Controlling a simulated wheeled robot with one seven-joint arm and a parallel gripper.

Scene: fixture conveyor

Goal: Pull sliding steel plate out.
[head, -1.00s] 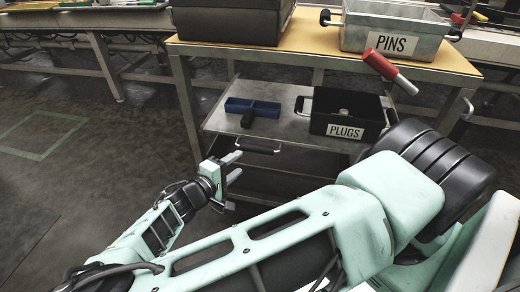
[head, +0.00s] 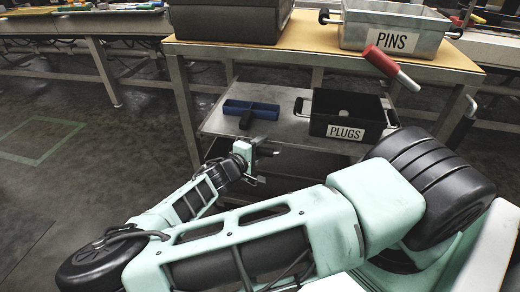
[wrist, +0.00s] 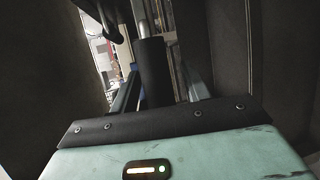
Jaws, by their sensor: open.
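The sliding steel plate (head: 287,123) is a grey shelf under the wooden-topped table. Its front edge handle is mostly hidden behind my gripper in the head view. My gripper (head: 261,163) is at the plate's front edge, jaws open, at the handle. In the wrist view, a dark cylindrical bar with a pale metal end (wrist: 152,72) stands upright in the picture just beyond the wrist housing. It looks like the plate's handle. Whether the fingers touch it I cannot tell.
On the plate are a blue divided tray (head: 251,109) and a black PLUGS bin (head: 346,113). A PINS bin (head: 395,22) and a dark case (head: 228,20) stand on the tabletop (head: 310,42). A red-handled lever (head: 391,67) juts out at right. Floor at left is clear.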

